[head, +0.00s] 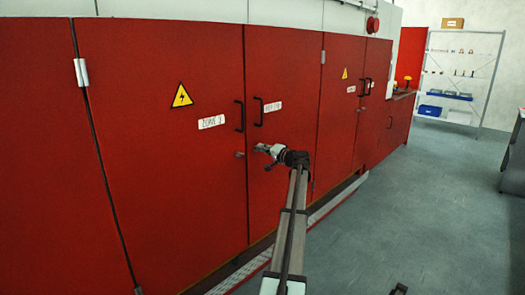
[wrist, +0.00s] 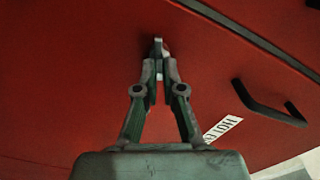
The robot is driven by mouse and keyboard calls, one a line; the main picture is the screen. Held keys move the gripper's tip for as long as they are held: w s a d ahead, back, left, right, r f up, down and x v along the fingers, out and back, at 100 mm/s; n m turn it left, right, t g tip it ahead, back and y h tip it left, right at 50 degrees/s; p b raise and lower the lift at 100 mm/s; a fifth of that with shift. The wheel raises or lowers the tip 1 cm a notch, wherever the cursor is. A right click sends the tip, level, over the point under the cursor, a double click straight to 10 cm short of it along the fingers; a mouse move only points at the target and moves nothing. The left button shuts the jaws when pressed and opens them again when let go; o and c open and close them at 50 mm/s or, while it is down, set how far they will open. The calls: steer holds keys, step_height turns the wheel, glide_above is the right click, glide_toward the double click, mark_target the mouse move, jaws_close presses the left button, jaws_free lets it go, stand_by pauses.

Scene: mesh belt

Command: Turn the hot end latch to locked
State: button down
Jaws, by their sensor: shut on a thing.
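The hot end latch (wrist: 158,45) is a small grey metal piece on the red hot end door (head: 283,70). In the wrist view it shows between my fingertips. My gripper (head: 262,149) is at the door surface, below the black door handle (head: 258,112) and the white label (head: 273,107). In the wrist view my gripper (wrist: 158,62) has its fingers shut on the latch. In the head view the gripper covers most of the latch, and I cannot tell its angle.
Another small latch (head: 240,154) sits just left, on the Zone 2 door (head: 165,150). The black hot end handle also shows in the wrist view (wrist: 265,108), beside its label (wrist: 226,128). Grey floor (head: 430,200) is clear to the right; a shelf (head: 460,80) stands at the back.

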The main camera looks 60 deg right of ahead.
steer(key=m, duration=0.4)
steer(key=shift+f+m+p, duration=0.25)
steer(key=shift+m+p, duration=0.05)
steer(key=shift+m, duration=0.1)
stand_by(0.4)
steer(key=c, duration=1.3)
jaws_free()
steer(key=shift+s, duration=0.1)
steer(key=v, duration=1.1)
steer(key=shift+s, duration=0.4)
steer(key=shift+a, duration=0.1)
